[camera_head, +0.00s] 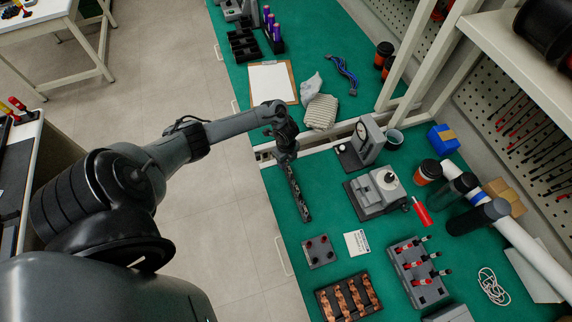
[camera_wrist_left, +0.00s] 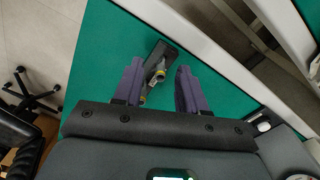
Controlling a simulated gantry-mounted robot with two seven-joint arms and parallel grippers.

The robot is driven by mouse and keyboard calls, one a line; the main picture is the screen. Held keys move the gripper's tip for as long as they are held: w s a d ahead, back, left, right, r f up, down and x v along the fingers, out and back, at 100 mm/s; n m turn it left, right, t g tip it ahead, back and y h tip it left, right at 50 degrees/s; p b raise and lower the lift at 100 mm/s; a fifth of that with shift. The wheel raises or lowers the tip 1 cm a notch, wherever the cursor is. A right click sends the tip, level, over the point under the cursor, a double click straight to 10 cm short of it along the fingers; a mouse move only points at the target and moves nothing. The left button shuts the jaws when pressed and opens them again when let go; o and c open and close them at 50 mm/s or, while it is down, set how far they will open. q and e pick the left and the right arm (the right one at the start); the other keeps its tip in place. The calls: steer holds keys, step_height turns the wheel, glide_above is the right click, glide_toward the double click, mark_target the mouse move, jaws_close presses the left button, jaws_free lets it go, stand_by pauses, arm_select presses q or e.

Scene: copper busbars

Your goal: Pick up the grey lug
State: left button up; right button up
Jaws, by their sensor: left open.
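In the left wrist view, a small grey piece with yellow parts (camera_wrist_left: 158,72), which looks like the grey lug, is at a dark block (camera_wrist_left: 166,52) on the green bench. It appears between the two purple-grey fingers of my left gripper (camera_wrist_left: 160,66), with a gap on both sides. The fingers are apart and empty. In the head view my left gripper (camera_head: 297,190) is over the bench near its left edge, and the lug cannot be made out there. My right gripper is not in view.
A pale rail (camera_head: 322,141) crosses the green bench (camera_head: 325,212) beside the gripper. A dial gauge stand (camera_head: 371,142) and a grey machine (camera_head: 378,193) stand to the right. A dark plate (camera_head: 319,251) and a tray of copper pieces (camera_head: 321,302) lie towards the bottom.

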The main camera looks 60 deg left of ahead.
arm_select(q)
steer(key=shift+c, duration=0.5)
jaws_close()
steer(key=shift+r, duration=0.15)
